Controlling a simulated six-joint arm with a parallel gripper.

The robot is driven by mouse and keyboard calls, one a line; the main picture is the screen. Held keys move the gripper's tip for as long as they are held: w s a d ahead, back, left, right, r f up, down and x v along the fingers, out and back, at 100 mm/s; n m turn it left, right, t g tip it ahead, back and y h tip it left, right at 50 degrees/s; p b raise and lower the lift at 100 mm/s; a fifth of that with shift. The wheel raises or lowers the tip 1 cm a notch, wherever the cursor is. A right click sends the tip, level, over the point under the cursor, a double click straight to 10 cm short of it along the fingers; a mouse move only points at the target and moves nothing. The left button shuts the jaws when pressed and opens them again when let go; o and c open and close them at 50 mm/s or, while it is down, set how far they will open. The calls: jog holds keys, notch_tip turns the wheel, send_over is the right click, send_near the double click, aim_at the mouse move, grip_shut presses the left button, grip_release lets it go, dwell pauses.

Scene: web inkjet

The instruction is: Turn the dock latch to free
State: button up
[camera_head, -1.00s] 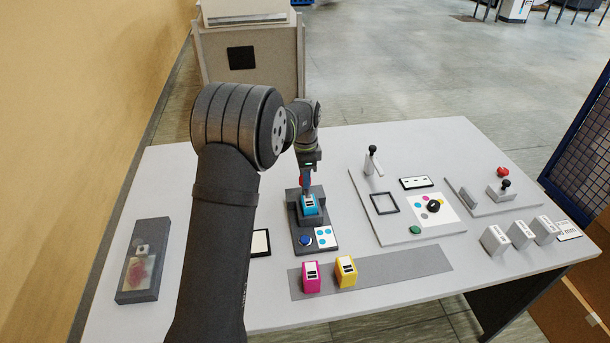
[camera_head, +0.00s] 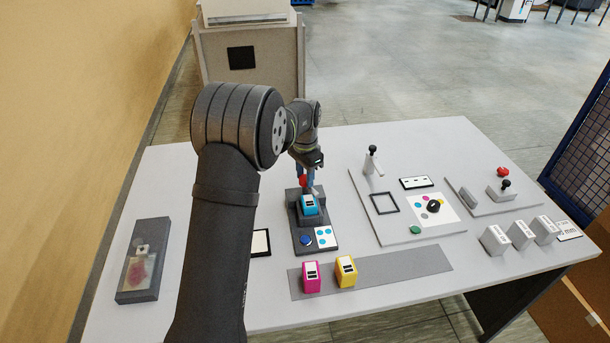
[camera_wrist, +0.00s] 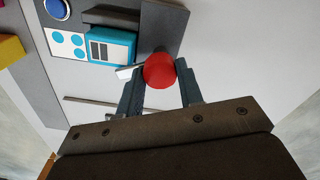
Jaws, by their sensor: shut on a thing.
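The dock (camera_head: 318,243) is a dark grey block with a blue button (camera_head: 306,240) and a white card with blue dots at its front. A cyan cartridge (camera_head: 309,205) sits in it. The latch has a red ball knob (camera_wrist: 160,71) on a light lever (camera_wrist: 126,72), beside the cartridge in the wrist view. My gripper (camera_wrist: 161,78) has its two fingers on either side of the red knob and is shut on it. In the head view my gripper (camera_head: 305,181) is above the back of the dock. The lever's base is partly hidden.
Magenta (camera_head: 311,277) and yellow (camera_head: 346,272) cartridges stand on a grey strip in front of the dock. A grey panel (camera_head: 393,228) with a frame and a black knob lies to the right. A grey tray (camera_head: 146,262) is at the left.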

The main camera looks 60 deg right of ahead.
aim_at(305, 178)
jog(key=n, duration=1.2)
jog(key=shift+n, duration=0.3)
jog(key=shift+r, duration=0.1)
dwell(0.3)
jog(key=o, duration=1)
jog(key=shift+c, duration=0.2)
notch_tip(305, 178, up, 17)
jog(key=shift+r, duration=0.15)
notch_tip(305, 178, down, 18)
jog(key=shift+r, duration=0.25)
dwell(0.4)
